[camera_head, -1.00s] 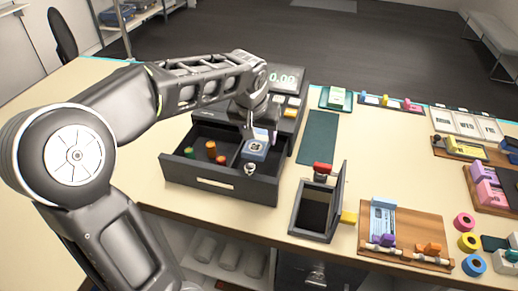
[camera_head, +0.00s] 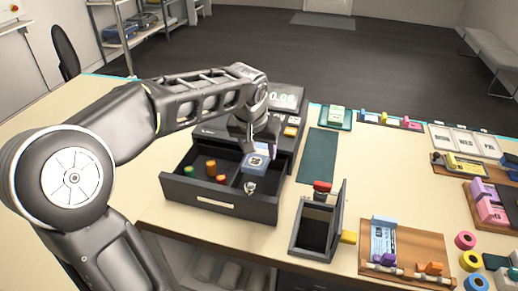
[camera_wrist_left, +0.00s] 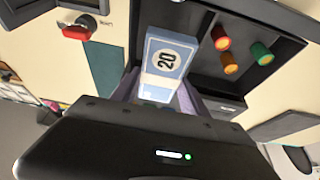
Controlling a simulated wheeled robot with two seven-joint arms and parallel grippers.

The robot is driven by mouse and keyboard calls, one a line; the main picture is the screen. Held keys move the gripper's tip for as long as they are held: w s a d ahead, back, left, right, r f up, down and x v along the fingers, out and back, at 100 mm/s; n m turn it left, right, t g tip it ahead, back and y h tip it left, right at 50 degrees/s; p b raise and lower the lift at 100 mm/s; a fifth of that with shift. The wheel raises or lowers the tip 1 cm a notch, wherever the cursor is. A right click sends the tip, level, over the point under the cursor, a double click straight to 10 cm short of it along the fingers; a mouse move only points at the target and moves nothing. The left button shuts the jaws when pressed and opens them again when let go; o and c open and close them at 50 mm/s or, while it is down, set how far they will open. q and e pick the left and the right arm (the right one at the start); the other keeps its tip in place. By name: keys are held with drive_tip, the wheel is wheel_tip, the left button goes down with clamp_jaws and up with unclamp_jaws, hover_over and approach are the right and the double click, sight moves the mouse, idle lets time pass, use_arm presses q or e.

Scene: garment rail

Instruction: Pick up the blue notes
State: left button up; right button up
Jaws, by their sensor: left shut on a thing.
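The blue notes (camera_head: 256,163) are a pale blue and white bundle marked 20, in the right part of the open drawer. They also show large in the left wrist view (camera_wrist_left: 166,57). My left gripper (camera_head: 262,148) reaches down over the drawer from behind and is shut on the notes. In the left wrist view my fingers (camera_wrist_left: 158,92) lie on both sides of the near end of the bundle. I cannot tell how far the notes are off the drawer floor. My right gripper is not in view.
The drawer (camera_head: 218,202) holds orange, red and green rolls (camera_head: 211,167) in its left compartment. A cash register (camera_head: 284,103) stands behind it. To the right are an open black box (camera_head: 315,230), a dark green mat (camera_head: 318,155) and a wooden board (camera_head: 408,258).

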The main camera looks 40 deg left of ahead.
sight(259, 153)
use_arm(q)
drive_tip(key=shift+r+p, duration=1.4)
drive_tip(key=shift+r, duration=0.75)
